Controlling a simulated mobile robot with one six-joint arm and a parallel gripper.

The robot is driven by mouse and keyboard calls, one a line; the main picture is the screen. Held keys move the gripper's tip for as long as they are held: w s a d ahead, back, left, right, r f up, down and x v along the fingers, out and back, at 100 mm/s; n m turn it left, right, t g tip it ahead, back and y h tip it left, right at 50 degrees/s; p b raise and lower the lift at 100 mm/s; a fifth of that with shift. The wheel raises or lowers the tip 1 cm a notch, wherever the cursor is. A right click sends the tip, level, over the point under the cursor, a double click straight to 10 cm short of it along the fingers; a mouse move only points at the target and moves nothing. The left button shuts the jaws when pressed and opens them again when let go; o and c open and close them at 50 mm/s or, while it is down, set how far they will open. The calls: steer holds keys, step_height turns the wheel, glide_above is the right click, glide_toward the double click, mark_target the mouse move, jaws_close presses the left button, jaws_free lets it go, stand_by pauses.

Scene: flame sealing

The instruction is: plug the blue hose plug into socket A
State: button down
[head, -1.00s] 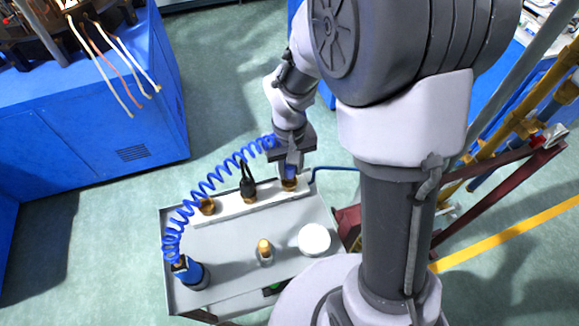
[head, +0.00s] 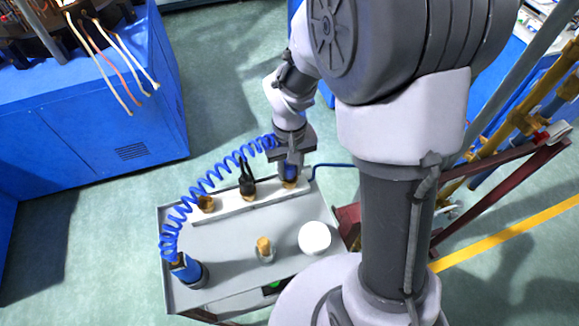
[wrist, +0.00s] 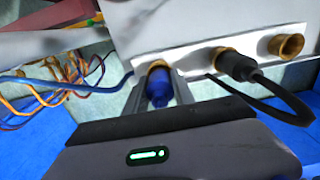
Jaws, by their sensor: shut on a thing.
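My gripper (head: 290,168) is shut on the blue hose plug (wrist: 158,90) at the right end of the white socket strip (head: 225,204) in the head view. In the wrist view my gripper (wrist: 157,88) has a finger on each side of the plug. The plug points at a brass socket (wrist: 156,66), its front end at or in the mouth; how deep I cannot tell. A black plug (wrist: 238,66) sits in the middle socket. The brass socket at the other end (wrist: 286,46) is empty. No socket letters are readable.
A coiled blue hose (head: 201,187) arches over the left of the grey cart top (head: 225,255) to a blue cylinder (head: 186,270). A small holder with a tan-topped piece (head: 264,246) and a white round object (head: 314,238) stand in front. Pipes and red rails are at right.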

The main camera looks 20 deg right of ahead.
steer(key=shift+f+b, duration=0.45)
steer(key=shift+f, duration=0.1)
steer(key=c, duration=1)
jaws_free()
steer(key=shift+o, duration=0.2)
step_height(320, 180, up, 9)
steer(key=p, duration=0.7)
steer(key=shift+r+p, duration=0.1)
steer(key=shift+p, duration=0.2)
steer(key=shift+s, duration=0.1)
